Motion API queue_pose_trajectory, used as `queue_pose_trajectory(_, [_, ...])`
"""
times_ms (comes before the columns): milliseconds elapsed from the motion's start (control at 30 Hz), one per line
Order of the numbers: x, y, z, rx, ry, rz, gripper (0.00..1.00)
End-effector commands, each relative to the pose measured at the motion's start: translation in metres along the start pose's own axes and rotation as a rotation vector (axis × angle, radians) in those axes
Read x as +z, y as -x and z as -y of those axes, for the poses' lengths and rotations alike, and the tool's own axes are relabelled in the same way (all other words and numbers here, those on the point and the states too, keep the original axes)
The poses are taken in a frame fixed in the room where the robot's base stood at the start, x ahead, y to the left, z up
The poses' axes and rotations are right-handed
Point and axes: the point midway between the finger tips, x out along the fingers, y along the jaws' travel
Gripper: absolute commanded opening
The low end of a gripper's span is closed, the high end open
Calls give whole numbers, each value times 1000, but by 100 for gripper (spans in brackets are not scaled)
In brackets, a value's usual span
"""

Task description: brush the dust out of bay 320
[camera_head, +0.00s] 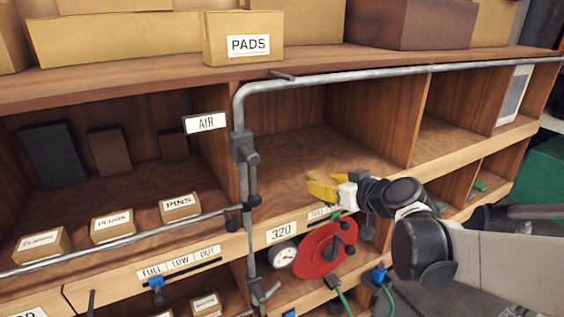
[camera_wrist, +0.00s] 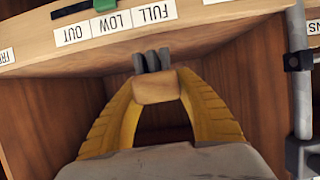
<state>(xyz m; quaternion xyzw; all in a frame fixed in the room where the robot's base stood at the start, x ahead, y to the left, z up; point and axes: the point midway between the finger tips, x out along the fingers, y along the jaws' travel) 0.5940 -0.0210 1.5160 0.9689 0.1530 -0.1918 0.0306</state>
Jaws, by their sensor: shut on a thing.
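Bay 320 (camera_head: 310,150) is the open wooden compartment above the white 320 label (camera_head: 281,232). Its floor shows wood grain, and I cannot make out dust on it. My gripper (camera_head: 318,189), with yellow fingers, is at the front of the bay, over its front edge. In the wrist view my gripper (camera_wrist: 156,82) is shut on a small tan wooden block (camera_wrist: 157,89) with dark grey tufts (camera_wrist: 152,61) beyond it, which looks like a brush. The brush is not clear in the head view.
A grey pipe (camera_head: 340,79) runs along the shelf top and down the bay's left side (camera_head: 248,200). An AIR sign (camera_head: 205,123) stands left of it. A red disc (camera_head: 325,248) and a gauge (camera_head: 284,256) are below the bay. A PADS box (camera_head: 245,40) sits on top.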

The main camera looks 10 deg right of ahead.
Motion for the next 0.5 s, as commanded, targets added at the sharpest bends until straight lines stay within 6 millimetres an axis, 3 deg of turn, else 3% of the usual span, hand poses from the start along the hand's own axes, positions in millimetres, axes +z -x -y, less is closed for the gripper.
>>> queue_pose_trajectory(500, [-16, -68, 1, -2, 2, 0, 0])
